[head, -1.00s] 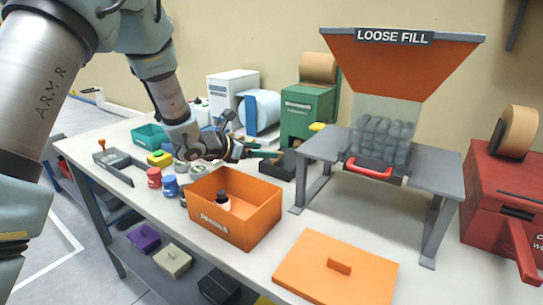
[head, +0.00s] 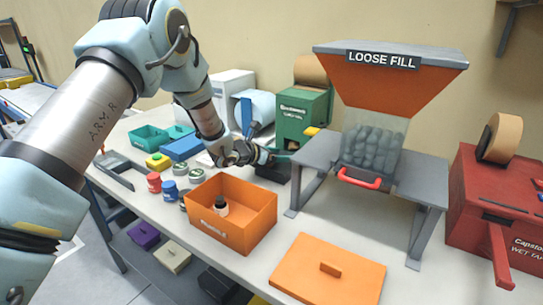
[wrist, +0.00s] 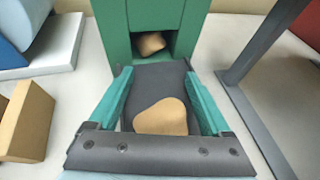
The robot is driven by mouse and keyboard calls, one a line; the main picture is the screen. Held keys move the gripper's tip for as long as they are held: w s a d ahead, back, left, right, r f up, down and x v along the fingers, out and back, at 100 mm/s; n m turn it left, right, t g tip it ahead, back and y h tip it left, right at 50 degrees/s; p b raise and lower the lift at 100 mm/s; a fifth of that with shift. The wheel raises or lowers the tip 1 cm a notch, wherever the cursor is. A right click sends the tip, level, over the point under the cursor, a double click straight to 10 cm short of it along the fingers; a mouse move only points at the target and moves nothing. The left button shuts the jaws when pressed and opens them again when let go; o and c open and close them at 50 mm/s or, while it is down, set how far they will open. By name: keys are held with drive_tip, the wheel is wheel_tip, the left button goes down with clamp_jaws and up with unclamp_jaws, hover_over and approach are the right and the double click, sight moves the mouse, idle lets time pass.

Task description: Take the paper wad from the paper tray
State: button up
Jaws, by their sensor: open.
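The tan paper wad (wrist: 162,117) lies on the dark paper tray (wrist: 152,82) in the wrist view, between the two teal fingers of my gripper (wrist: 158,78). The fingers are open, one on each side of the wad, with a visible gap to it. A second tan piece (wrist: 151,43) shows in the opening of the green dispenser (wrist: 115,30) behind the tray. In the head view my gripper (head: 272,152) is at the front of the green dispenser (head: 303,117), over the dark tray (head: 272,172). The wad is hidden there.
A grey stand leg (wrist: 245,55) stands close right of the tray. A tan block (wrist: 25,121) is at the left. In the head view, an orange box (head: 250,232) holding a small bottle (head: 221,208) stands in front, and the loose fill hopper (head: 390,80) is to the right.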

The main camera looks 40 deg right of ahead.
drive_tip(key=c, duration=1.1)
